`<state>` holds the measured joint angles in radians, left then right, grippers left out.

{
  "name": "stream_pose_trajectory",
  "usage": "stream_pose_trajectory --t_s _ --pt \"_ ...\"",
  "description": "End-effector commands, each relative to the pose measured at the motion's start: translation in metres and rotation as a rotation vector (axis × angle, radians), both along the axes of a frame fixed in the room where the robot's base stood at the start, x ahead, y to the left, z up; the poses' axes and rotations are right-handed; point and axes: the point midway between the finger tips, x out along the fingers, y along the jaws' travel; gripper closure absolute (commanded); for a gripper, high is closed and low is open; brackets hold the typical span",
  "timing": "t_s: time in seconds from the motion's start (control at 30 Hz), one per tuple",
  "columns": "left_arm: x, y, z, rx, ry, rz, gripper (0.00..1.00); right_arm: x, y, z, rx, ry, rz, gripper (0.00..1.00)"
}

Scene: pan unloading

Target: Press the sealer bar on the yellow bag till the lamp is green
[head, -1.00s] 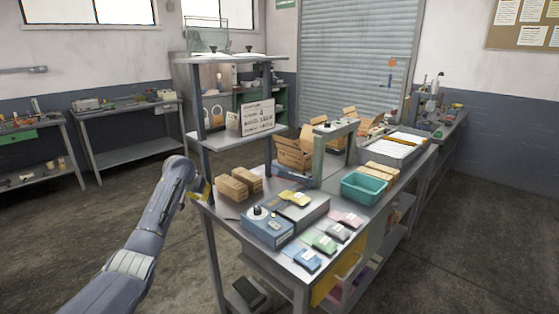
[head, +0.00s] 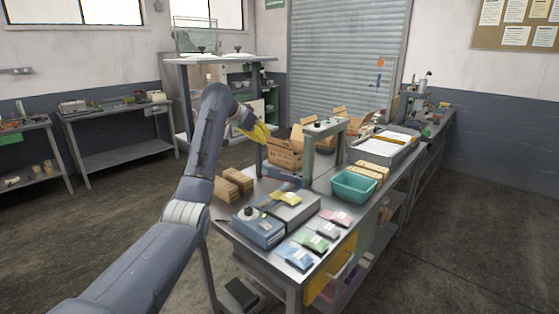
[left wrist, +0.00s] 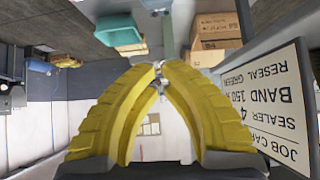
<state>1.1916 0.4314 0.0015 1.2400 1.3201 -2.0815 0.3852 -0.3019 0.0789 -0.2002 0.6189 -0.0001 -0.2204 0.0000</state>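The yellow bag (head: 287,198) lies on top of a grey machine with a blue control box (head: 262,230) and a black knob. A grey-green upright frame with a crossbar (head: 322,130) stands behind it; I cannot tell whether this is the sealer bar. The lamp's colour is too small to tell. My left gripper (head: 260,132), with yellow fingers, is in the air above and behind the bag, near the cardboard box, touching nothing visible. In the left wrist view its fingertips (left wrist: 160,66) meet with nothing held between them. My right gripper is out of view.
Blue (head: 296,257), green (head: 313,242), grey (head: 328,229) and pink (head: 337,217) packets lie along the bench front. A teal bin (head: 354,187) and an open cardboard box (head: 284,153) stand behind. A job card (left wrist: 275,105) is close to the left gripper in the wrist view.

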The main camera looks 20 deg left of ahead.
Motion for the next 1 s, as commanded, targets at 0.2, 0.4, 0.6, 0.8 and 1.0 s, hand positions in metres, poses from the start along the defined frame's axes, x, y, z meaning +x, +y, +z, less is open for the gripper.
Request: stream_pose_trajectory --t_s 0.2,0.4,0.6,0.8,1.0 --pt "0.000 0.000 0.000 0.000 0.000 0.000 1.00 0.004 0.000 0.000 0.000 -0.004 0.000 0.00" --pt "0.003 -0.001 -0.003 -0.001 0.001 -0.001 1.00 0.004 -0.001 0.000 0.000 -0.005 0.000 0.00" --pt "0.019 -0.007 -0.020 -0.002 0.003 0.000 1.00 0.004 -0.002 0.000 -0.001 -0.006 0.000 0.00" --pt "0.044 -0.014 -0.043 -0.002 0.003 0.000 1.00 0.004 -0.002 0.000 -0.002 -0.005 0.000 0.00" --pt "0.063 -0.020 -0.061 -0.001 0.002 0.000 1.00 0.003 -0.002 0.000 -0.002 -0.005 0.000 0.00"
